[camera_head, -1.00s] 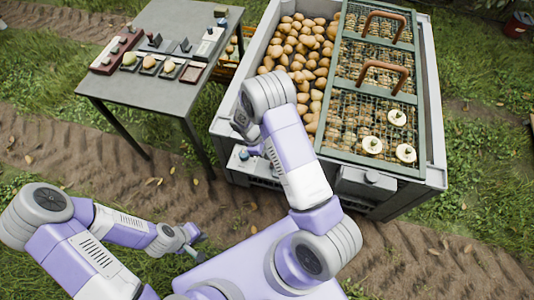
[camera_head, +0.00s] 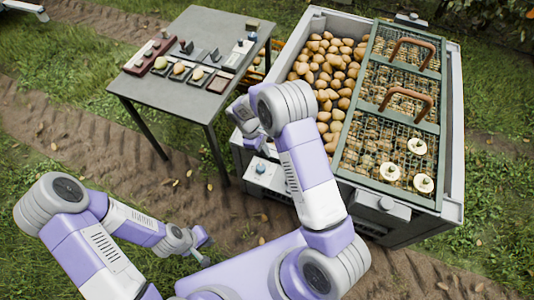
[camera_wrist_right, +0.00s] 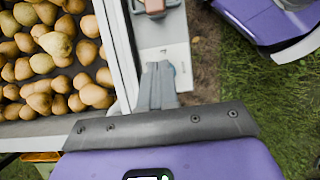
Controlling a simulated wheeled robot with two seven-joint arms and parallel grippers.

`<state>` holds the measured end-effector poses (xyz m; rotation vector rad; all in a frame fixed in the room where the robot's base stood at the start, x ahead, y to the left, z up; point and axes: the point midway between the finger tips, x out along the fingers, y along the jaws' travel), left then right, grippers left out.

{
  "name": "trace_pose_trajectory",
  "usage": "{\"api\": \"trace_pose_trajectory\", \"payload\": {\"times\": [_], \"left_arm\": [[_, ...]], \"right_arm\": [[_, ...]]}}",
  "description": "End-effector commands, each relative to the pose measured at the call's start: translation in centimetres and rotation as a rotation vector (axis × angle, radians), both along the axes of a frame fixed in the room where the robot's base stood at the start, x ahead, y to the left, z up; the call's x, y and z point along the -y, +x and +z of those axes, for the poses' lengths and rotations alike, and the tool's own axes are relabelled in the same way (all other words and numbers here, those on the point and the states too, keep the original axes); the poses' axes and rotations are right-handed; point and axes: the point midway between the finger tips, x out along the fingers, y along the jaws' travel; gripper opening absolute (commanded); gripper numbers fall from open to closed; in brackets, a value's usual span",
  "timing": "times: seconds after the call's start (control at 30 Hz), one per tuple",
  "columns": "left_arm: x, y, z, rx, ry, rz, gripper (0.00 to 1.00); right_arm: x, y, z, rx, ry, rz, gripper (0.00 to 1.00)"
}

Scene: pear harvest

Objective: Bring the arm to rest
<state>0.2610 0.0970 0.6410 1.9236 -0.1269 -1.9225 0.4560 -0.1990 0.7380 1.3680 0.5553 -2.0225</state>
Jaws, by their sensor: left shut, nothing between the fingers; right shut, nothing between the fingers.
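My right arm, purple and white, reaches up beside the left end of the bin's front in the head view. In the right wrist view my right gripper (camera_wrist_right: 158,85) shows as two grey fingers pressed together with nothing between them. They are above the bin's front corner, near a white panel. My left arm is folded low at the left in the head view. Its gripper (camera_head: 204,258) is small there, shut and empty, over grass and dirt beside my base.
A large grey bin (camera_head: 454,120) holds many pears (camera_head: 328,66) at left and a green-framed mesh rack (camera_head: 441,100) at right. A grey table (camera_head: 165,95) with small trays stands left of the bin. Dirt and grass lie between my base and both.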

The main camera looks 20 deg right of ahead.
Motion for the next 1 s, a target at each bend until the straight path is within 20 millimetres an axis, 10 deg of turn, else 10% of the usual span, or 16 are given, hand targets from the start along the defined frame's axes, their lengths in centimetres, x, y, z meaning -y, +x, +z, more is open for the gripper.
{"api": "trace_pose_trajectory", "payload": {"times": [0.57, 1.0], "left_arm": [[0.0, 0.0, 0.0, 0.0, 0.0, 0.0, 0.0], [0.0, 0.0, 0.0, 0.0, 0.0, 0.0, 0.0]], "right_arm": [[-0.2, -0.3, -0.6, 0.003, 0.014, -0.012, 0.0], [-7.9, -12.8, -10.2, 0.117, 0.392, -0.581, 0.0]]}}
